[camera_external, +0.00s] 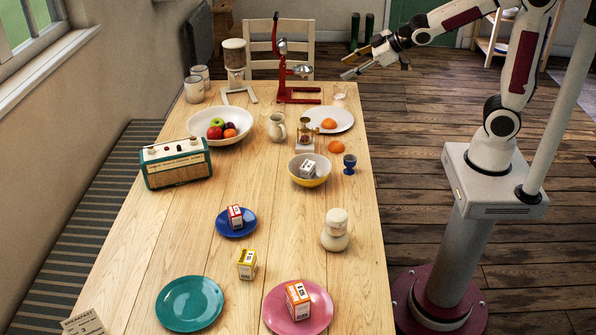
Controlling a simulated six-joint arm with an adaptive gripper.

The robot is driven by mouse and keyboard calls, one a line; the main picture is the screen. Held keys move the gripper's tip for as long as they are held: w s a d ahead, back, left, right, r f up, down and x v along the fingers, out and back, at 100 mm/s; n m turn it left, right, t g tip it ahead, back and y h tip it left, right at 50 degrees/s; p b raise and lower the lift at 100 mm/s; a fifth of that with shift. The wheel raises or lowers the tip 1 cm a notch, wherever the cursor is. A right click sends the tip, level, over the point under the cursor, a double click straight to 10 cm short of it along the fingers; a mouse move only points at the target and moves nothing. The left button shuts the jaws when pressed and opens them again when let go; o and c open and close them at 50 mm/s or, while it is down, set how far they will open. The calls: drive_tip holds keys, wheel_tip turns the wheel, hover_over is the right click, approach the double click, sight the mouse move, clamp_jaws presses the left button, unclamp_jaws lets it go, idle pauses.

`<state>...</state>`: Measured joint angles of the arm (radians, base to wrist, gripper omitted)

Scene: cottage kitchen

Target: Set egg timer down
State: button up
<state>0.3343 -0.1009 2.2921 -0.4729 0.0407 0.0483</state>
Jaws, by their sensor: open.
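I cannot tell for sure which thing is the egg timer. One candidate is a small brass-and-wood framed object (305,138) standing on the table between the white jug and the plate of orange fruit. Another is a cream, waisted, round-topped object (335,232) standing upright near the table's right edge. My gripper (361,58) is open, its two fingers spread and pointing left, with nothing seen between them. It is in the air at the far right end of the table, well away from the cream object.
The wooden table (200,240) also carries a radio (176,164), a fruit bowl (232,138), a yellow bowl (310,180) with a box in it, and a blue egg cup (349,164). A red press (282,75) stands near my gripper. The teal plate (190,304) is empty.

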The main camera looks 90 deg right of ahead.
drive_tip(key=s+a+g+y, duration=0.1)
drive_tip(key=s+a+g, duration=0.1)
drive_tip(key=s+a, duration=0.6)
drive_tip(key=s+a+f+m+g+y, duration=0.1)
drive_tip(key=s+a+g+y, duration=0.1)
drive_tip(key=s+a, duration=0.7)
drive_tip(key=s, duration=0.8)
drive_tip(key=shift+s+y, duration=0.15)
drive_tip(key=shift+y, duration=0.15)
